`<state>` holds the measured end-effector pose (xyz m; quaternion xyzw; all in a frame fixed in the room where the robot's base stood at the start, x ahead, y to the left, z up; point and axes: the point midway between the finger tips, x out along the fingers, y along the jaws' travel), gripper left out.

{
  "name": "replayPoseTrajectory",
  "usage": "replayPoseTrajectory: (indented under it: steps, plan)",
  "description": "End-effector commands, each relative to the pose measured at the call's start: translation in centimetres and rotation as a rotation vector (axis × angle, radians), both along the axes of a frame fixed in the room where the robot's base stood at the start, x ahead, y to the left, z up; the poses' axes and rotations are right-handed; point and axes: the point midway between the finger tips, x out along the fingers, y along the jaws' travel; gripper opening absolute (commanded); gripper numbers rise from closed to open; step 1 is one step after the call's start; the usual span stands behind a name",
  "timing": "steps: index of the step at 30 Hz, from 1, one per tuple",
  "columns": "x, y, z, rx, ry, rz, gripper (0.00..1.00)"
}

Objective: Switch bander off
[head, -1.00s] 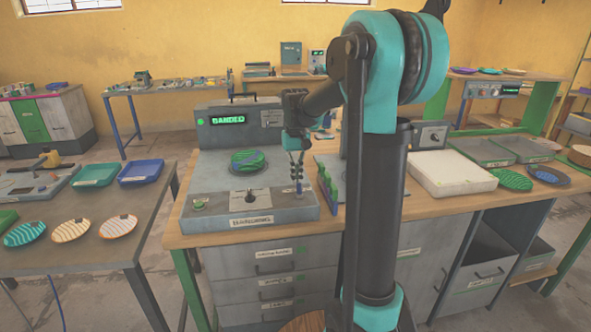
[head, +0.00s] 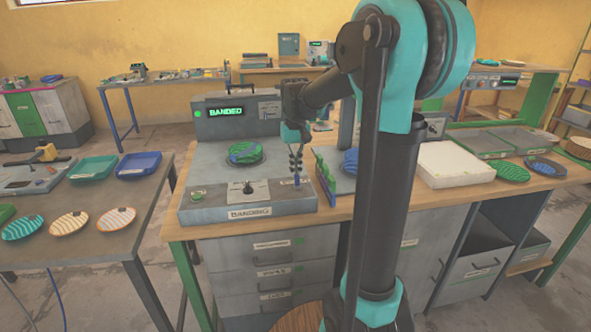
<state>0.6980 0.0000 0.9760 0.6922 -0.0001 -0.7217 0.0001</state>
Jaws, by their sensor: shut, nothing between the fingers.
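The bander is a grey machine (head: 225,210) on the wooden bench, with a "BANDING" label on its front. Its rear display (head: 226,110) reads "BANDED" in green, and a green lamp glows left of it. A green plate (head: 243,153) with a blue patch lies on its round bed. A dark knob (head: 248,187) sits on a pale panel at the front, and a green button (head: 197,195) is at the front left. My gripper (head: 296,176) is shut and empty, pointing down over the labelled front right corner. The control under its tips is too small to make out, so contact is unclear.
A unit with green upright pieces (head: 325,175) stands close right of the bander. Farther right are a white block (head: 455,164) and plates. A left table (head: 100,255) holds trays and plates.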

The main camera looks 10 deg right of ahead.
Motion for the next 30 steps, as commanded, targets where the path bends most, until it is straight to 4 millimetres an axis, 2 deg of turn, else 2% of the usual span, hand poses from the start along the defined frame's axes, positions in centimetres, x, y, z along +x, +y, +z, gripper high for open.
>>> replayPoseTrajectory:
  steps: [13,30]
  plan:
    - [-1.0,0.0,0.4,0.000,-0.138,0.000,0.00]
    - [-3.9,0.0,0.9,0.001,-0.630,0.001,0.00]
